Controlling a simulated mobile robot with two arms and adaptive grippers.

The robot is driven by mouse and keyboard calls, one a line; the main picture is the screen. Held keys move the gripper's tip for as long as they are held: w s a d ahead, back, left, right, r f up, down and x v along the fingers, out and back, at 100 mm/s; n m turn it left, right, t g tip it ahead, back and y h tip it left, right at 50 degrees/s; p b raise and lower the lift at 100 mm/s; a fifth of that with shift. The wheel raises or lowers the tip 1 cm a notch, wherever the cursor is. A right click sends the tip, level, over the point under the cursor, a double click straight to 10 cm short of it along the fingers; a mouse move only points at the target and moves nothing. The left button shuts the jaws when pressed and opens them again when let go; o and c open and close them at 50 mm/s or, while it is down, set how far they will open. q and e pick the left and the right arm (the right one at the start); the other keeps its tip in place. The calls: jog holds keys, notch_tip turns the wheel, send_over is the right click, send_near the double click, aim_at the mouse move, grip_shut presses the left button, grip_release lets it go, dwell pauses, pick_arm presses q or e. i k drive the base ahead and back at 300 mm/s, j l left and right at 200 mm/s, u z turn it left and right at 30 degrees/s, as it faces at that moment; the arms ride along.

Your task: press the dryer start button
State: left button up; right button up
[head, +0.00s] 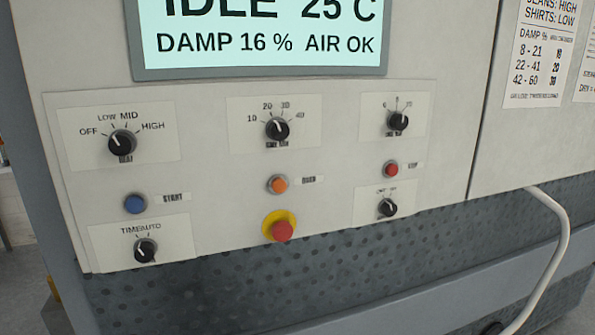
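The dryer start button is a round blue button (135,204) at the left of the control panel, with a "START" label (174,197) to its right. It sits below the heat knob (122,143) and above the time/auto knob (145,251). The display (262,45) above reads "IDLE 25 C", "DAMP 16 %" and "AIR OK". Neither of my grippers is in the head view, and nothing covers the button.
An orange button (277,184), a red stop button (391,169) and a red mushroom button (282,229) on yellow sit to the right. More knobs (277,129) share the panel. A white hose (560,245) hangs at the right. The space before the panel looks clear.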

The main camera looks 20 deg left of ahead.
aim_at(134, 205)
jog(key=u, duration=1.3)
